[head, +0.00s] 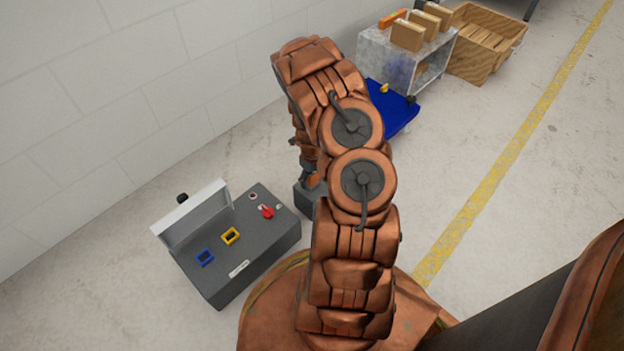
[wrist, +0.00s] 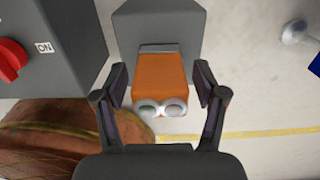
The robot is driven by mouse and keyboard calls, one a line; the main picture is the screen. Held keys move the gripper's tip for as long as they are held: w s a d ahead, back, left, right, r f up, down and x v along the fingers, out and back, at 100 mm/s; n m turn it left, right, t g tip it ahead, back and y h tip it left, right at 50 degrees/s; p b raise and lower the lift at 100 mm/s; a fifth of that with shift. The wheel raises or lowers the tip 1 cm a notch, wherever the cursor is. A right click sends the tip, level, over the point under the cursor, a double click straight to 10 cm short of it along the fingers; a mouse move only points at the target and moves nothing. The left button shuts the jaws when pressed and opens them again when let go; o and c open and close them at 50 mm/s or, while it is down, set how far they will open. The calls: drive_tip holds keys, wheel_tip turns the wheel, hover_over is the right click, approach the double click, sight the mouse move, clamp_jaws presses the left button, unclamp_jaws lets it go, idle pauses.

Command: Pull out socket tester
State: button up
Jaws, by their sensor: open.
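The socket tester (wrist: 160,80) is an orange block with two round, silver-rimmed lenses at its near end, in the middle of the wrist view. It stands at a dark grey block (wrist: 170,25); I cannot tell how deep it sits in it. My gripper (wrist: 161,84) is open, with one finger on each side of the tester and a small gap visible at each side. In the head view the grey block (head: 307,200) is right of the control box, and my arm hides most of the gripper and tester there.
A grey control box (head: 255,250) with a raised lid, blue and yellow sockets and a red switch (head: 267,211) stands close on the left. A white wall is behind. A blue trolley (head: 398,117), grey cart (head: 385,60) and wooden crate (head: 480,58) are farther back. Floor on the right is clear.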

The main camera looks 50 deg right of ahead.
idle(0.9)
clamp_jaws()
idle(0.4)
drive_tip(key=shift+r, duration=0.1)
drive_tip(key=shift+r+p, duration=0.95)
drive_tip(key=shift+r, duration=1.95)
